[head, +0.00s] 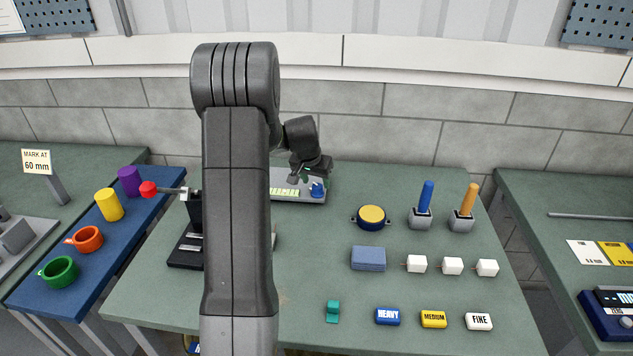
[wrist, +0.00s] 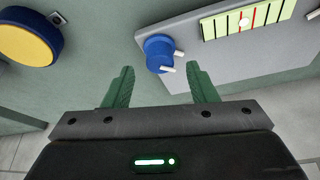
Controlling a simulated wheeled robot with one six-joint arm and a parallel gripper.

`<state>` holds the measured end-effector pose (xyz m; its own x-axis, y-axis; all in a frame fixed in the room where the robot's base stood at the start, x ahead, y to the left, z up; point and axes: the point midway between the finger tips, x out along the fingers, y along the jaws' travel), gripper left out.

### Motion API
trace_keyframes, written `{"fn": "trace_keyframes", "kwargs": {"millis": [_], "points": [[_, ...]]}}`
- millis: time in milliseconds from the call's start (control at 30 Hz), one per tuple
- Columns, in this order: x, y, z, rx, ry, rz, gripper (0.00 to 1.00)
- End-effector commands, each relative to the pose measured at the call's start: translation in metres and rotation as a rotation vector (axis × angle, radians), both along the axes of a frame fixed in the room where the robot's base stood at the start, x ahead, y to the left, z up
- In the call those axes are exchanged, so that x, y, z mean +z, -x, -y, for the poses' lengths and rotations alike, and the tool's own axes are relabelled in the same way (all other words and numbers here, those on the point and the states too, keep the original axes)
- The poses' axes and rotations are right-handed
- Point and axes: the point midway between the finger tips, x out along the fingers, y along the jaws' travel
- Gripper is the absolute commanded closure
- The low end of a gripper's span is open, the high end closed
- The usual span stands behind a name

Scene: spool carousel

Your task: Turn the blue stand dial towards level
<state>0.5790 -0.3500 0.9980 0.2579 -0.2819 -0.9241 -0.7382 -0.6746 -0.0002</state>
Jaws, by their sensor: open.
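The blue stand dial (wrist: 157,50) is a round blue knob with white pegs, on a light grey panel (wrist: 196,50). It also shows in the head view as a small blue knob (head: 317,189) at the back of the table. My gripper (wrist: 161,78) is open, its green fingers pointing at the dial, one to each side of it in the picture. Nothing is between the fingertips, and I see no contact. A pale yellow-green level strip (wrist: 275,15) with red lines and a white bubble (wrist: 244,22) sits right of the dial. In the head view my gripper (head: 306,178) is small and partly hidden.
A yellow-topped blue round object (head: 371,216) stands to the right, also large in the wrist view (wrist: 25,35). Blue (head: 425,196) and orange (head: 468,199) handled tools stand further right. A blue block (head: 368,258) and white cubes lie nearer. My arm hides the table's left-middle part.

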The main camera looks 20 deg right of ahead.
Motion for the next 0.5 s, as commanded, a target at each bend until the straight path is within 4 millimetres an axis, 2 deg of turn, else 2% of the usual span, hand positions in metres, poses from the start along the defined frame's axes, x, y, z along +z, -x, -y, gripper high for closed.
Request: {"fn": "trace_keyframes", "kwargs": {"millis": [200, 500], "points": [[-0.019, -0.006, 0.006, 0.001, 0.001, -0.001, 0.48], [-0.024, -0.007, 0.007, 0.000, 0.001, 0.001, 0.48]]}}
